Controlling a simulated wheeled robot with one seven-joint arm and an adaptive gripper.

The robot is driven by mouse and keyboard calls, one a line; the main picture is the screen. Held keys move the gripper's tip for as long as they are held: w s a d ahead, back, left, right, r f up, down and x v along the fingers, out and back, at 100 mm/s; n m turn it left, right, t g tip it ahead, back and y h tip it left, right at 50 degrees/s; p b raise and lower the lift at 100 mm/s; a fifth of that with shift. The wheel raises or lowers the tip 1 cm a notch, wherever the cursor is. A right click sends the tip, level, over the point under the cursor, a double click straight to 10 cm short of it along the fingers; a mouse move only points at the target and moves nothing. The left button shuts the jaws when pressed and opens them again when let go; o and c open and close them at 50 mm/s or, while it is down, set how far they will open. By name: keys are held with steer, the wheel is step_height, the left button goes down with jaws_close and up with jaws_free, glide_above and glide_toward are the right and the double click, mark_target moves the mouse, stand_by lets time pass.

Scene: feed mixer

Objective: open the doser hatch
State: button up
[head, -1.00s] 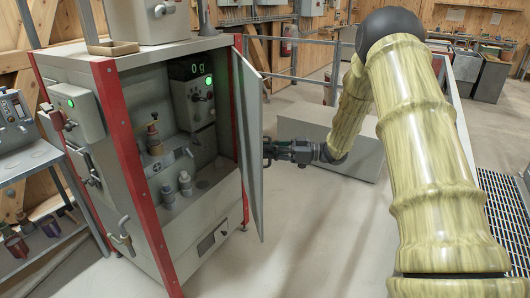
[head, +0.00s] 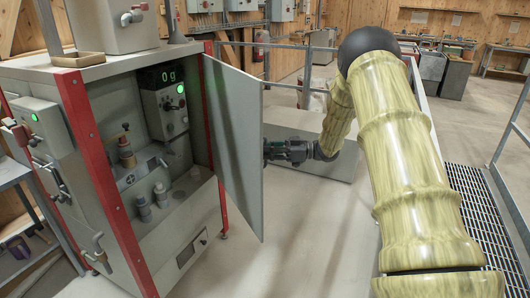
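The grey doser cabinet (head: 165,245) with red corner posts stands at the left. Its hatch (head: 232,145) is a tall grey panel hinged at the right side of the opening, and it stands swung wide open. Inside show a control box (head: 166,108) reading "0 g" with a green light, and several valves and fittings. My gripper (head: 266,151) is at the right side of the hatch, by its free edge. Whether its fingers touch the panel or are open or shut cannot be made out at this size.
A low grey box (head: 300,135) stands on the floor behind my gripper. A metal shelf (head: 40,262) with bottles is at the left edge. A railing and floor grating (head: 480,225) are at the right. The floor before the hatch is clear.

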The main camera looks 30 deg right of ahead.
steer(key=shift+o, duration=1.1)
steer(key=v, duration=1.2)
